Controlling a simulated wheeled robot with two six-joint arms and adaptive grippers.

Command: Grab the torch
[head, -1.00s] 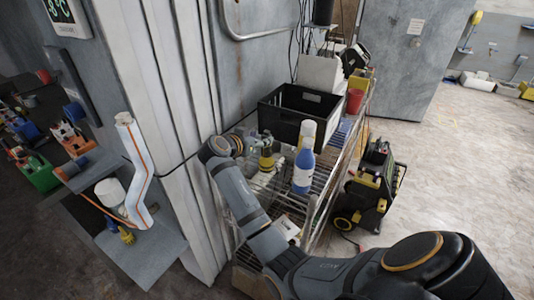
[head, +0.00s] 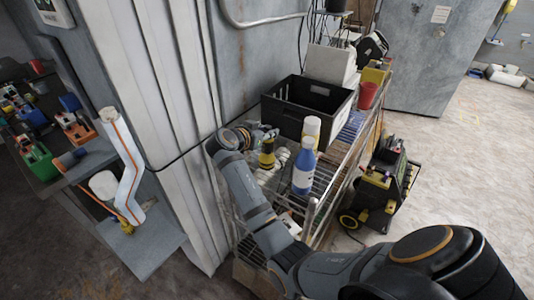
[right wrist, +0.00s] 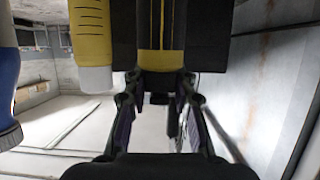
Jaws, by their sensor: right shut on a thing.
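The torch (head: 267,158), yellow and black, stands upright on the wire shelf beside the wall in the head view. My right gripper (head: 266,134) reaches to it from the left and is shut on it; the fingers are small and partly hidden there. In the right wrist view, the yellow and black torch body (right wrist: 160,28) fills the top centre, between the two fingers (right wrist: 160,85). I cannot tell whether it is clear of the shelf. My left gripper is not in view.
A blue bottle (head: 304,168) with a white bottle (head: 312,128) behind it stands right of the torch. A black crate (head: 290,125) is behind. A red cup (head: 367,95) stands farther back. A black and yellow machine (head: 380,185) is on the floor at right.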

